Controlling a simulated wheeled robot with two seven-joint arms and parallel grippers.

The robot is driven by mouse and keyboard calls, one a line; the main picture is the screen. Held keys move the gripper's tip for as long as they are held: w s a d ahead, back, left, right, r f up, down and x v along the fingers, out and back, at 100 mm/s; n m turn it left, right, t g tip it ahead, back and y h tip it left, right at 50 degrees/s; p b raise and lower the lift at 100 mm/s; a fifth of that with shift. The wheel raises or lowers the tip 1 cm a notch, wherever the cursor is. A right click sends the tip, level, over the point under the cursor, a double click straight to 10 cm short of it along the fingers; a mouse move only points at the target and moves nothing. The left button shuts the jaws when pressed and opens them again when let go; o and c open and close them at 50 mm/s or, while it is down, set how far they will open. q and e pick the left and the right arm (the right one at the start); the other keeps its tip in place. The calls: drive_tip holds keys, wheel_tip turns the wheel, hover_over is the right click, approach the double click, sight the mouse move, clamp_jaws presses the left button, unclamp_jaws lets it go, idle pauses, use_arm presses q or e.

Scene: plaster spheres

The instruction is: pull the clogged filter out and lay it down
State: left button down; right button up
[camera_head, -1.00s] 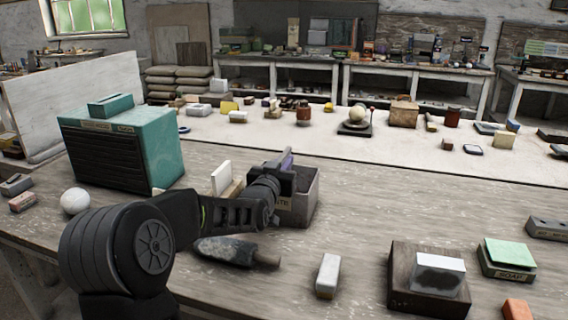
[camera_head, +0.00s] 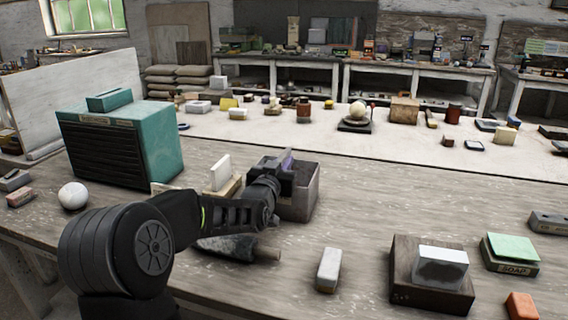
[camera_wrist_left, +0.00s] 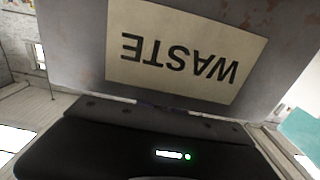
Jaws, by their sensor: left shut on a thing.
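A teal cabinet (camera_head: 153,148) with a dark slatted front stands on the near bench at left, a small teal block (camera_head: 109,100) on top. I cannot single out a clogged filter. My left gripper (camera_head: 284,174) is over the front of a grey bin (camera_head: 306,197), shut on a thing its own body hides. A purple piece (camera_head: 287,160) shows just behind the gripper; I cannot tell whether it is held. In the left wrist view the bin's WASTE label (camera_wrist_left: 183,58) appears upside down, close to the gripper's dark body (camera_wrist_left: 160,145). My right gripper is out of view.
A white block (camera_head: 220,172) stands left of the bin, a white ball (camera_head: 73,196) near the cabinet. A dark tool (camera_head: 228,248) lies under my forearm. A white bar (camera_head: 328,270), a dark wooden block (camera_head: 410,270) and a soap box (camera_head: 512,262) lie right.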

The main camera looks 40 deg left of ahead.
sight(284, 154)
use_arm(q)
drive_tip(key=shift+f+b, duration=0.4)
drive_tip(key=shift+f, duration=0.05)
drive_tip(key=c, duration=1.4)
unclamp_jaws()
drive_tip(key=shift+o, duration=0.2)
drive_tip(key=shift+r, duration=0.15)
drive_tip(key=shift+r+p, duration=0.7)
drive_tip(key=shift+r, duration=1.15)
